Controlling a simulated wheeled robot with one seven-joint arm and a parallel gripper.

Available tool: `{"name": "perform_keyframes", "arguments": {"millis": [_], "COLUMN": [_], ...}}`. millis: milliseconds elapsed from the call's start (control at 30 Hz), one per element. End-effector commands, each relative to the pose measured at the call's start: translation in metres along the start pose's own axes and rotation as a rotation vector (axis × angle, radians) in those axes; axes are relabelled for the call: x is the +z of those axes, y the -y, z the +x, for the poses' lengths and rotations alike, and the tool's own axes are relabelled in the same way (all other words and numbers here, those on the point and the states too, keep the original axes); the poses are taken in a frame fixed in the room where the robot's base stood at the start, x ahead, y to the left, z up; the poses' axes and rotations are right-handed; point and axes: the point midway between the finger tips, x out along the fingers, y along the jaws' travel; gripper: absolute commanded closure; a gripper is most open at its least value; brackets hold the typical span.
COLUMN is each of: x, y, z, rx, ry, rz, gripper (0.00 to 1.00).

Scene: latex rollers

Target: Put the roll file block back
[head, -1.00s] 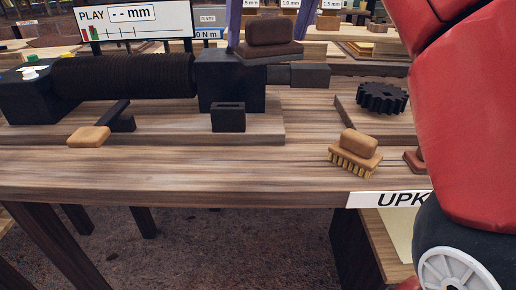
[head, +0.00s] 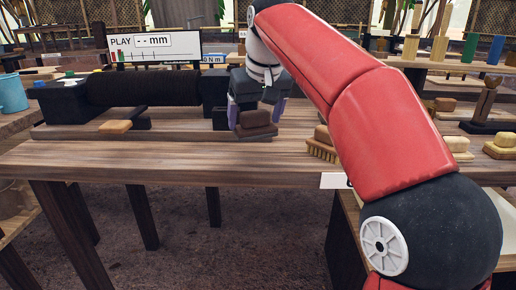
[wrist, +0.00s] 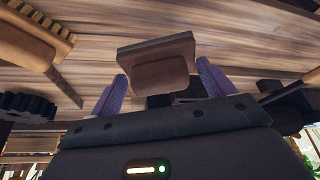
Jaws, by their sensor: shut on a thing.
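The roll file block (head: 256,120), a dark brown block with a rounded grip on a flat base, is held in my gripper (head: 257,108). In the wrist view the block (wrist: 158,60) sits between the two purple fingers of my gripper (wrist: 162,76), with the wooden bench behind it. My gripper is shut on its grip. In the head view the block is over the bench near its front edge, right of the black roller machine (head: 145,88). I cannot tell whether its base touches the bench.
A tan-bristled brush (head: 322,146) lies on the bench (head: 130,158) to the right of the block; it also shows in the wrist view (wrist: 38,38). A light wooden piece (head: 115,126) lies at left. A dark gear (wrist: 27,106) shows in the wrist view. Bench top between is clear.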

Motion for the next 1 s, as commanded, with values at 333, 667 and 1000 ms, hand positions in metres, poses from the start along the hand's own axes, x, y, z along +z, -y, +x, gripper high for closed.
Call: {"name": "perform_keyframes", "arguments": {"millis": [333, 667, 1000], "x": [0.009, 0.017, 0.018], "y": [0.0, 0.001, 0.001], "z": [0.023, 0.045, 0.048], "rx": [0.0, 0.0, 0.0], "ry": [-0.001, -0.001, 0.0], "rz": [0.0, 0.0, -0.001], "gripper": [0.43, 0.43, 0.15]}}
